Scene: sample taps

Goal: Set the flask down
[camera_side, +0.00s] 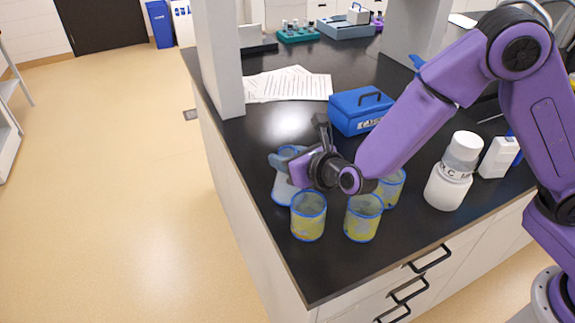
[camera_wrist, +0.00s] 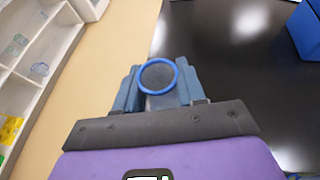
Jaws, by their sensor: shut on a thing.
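The flask (camera_side: 284,189) is clear with a blue rim, and it is upright near the left edge of the black counter in the side view. My gripper (camera_side: 290,157) is shut on its upper part. In the wrist view, the flask's round blue rim (camera_wrist: 157,76) sits between the two blue-grey fingers of my gripper (camera_wrist: 157,88). My gripper and the cups in front hide part of the flask. I cannot tell whether its base touches the counter.
Beakers with yellowish contents stand close by: one in front (camera_side: 308,217), one to its right (camera_side: 363,218), one behind that (camera_side: 391,188). A blue box (camera_side: 358,112), papers (camera_side: 290,86) and a white bottle (camera_side: 449,180) are on the counter (camera_side: 262,125). The counter's left edge is near.

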